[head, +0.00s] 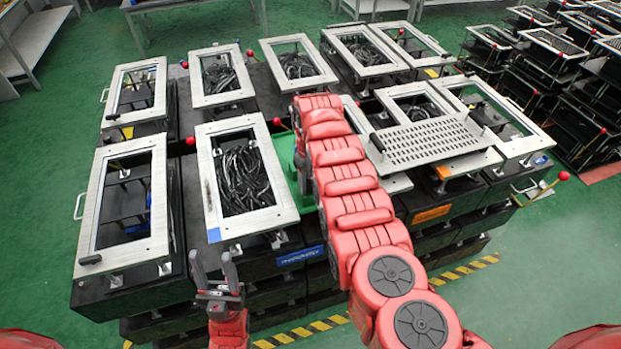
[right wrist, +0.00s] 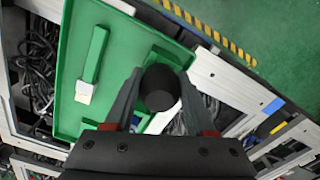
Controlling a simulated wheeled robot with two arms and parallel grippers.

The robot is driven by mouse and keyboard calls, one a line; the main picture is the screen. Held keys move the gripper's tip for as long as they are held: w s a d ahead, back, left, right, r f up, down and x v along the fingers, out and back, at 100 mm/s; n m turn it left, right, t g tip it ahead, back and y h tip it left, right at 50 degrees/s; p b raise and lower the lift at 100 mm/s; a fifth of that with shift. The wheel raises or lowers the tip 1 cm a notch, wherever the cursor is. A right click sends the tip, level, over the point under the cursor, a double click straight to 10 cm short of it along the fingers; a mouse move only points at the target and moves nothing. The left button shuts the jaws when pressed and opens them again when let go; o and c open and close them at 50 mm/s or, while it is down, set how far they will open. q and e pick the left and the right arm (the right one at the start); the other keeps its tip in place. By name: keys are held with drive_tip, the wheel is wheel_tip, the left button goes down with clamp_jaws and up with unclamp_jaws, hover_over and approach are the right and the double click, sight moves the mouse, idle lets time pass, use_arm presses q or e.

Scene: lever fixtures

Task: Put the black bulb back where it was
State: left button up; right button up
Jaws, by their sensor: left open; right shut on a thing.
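The black bulb (right wrist: 159,88) is between the two fingers of my right gripper (right wrist: 160,100) in the right wrist view. It looks round and dark, and the gripper is shut on it. A green tray (right wrist: 107,57) lies beneath and beside it, with a raised green bar and a small whitish piece on it. In the head view only a strip of the green tray (head: 285,150) shows; my right arm hides the bulb and most of the right gripper. My left gripper (head: 215,262) is open and empty, in front of the fixtures.
Several silver-framed fixtures stand on black boxes around the tray, such as the cable-filled one (head: 207,150) on its left. A perforated metal plate (head: 430,139) lies to the right. Red-balled levers (head: 563,176) stick out at the sides. Green floor is free at the right front.

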drive_tip(key=o, duration=0.8)
drive_tip(key=shift+o, duration=0.2)
wheel_tip(320, 180, up, 10)
drive_tip(key=b, duration=0.4)
drive_tip(key=shift+w+r, duration=0.1)
drive_tip(key=shift+r, duration=0.9)
